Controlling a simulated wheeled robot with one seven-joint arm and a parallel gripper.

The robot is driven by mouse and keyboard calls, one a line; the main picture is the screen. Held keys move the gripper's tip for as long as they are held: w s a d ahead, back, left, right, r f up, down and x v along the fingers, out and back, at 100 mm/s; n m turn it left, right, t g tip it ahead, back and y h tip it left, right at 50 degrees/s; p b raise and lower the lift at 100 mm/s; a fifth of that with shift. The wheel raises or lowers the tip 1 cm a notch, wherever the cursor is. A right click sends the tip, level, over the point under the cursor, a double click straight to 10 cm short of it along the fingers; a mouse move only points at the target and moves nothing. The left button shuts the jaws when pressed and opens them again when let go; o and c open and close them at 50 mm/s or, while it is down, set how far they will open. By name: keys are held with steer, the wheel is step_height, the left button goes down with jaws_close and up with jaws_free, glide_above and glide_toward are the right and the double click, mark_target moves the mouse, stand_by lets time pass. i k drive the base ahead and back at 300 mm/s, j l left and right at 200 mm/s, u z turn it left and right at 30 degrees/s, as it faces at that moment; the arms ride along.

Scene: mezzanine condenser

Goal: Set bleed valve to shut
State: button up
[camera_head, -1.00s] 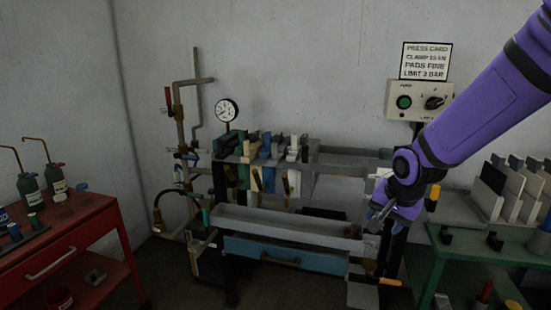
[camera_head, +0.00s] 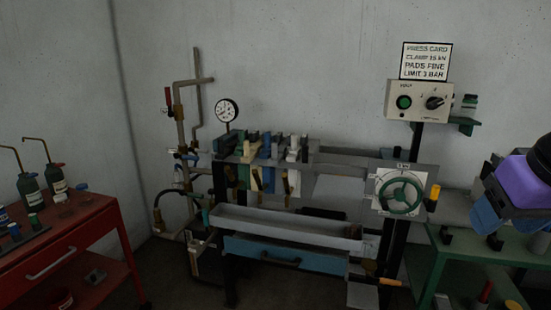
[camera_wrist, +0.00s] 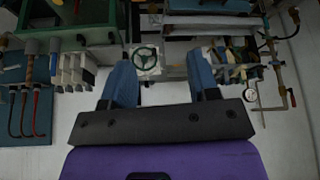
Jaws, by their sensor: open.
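Pipework with small valves (camera_head: 182,112) stands against the wall left of the press. It carries a red lever (camera_head: 168,97) high on the riser and a blue lever (camera_head: 190,156) lower down. No label is readable, so I cannot tell which one is the bleed valve. The pipework also shows at the right edge of the wrist view (camera_wrist: 285,97), beside the gauge. My gripper (camera_head: 488,212) is at the far right, over the green table and well away from the pipes. In the wrist view its blue fingers (camera_wrist: 162,82) are apart with nothing between them.
The filter press (camera_head: 285,220) with hanging plates fills the middle. A green handwheel (camera_head: 401,195) is on its right end. A dial gauge (camera_head: 227,110) stands near the pipes. A red cart (camera_head: 75,235) is at left, and a green table (camera_head: 470,255) at right.

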mark_target(169, 100)
steer(key=i+j+u, duration=0.25)
steer(key=i+u, duration=0.7)
steer(key=i+j+u, duration=0.1)
steer(key=i, duration=0.5)
steer(key=i+j, duration=0.25)
steer(key=i, duration=0.3)
steer(key=i+j+u, duration=0.15)
steer(key=i, duration=0.45)
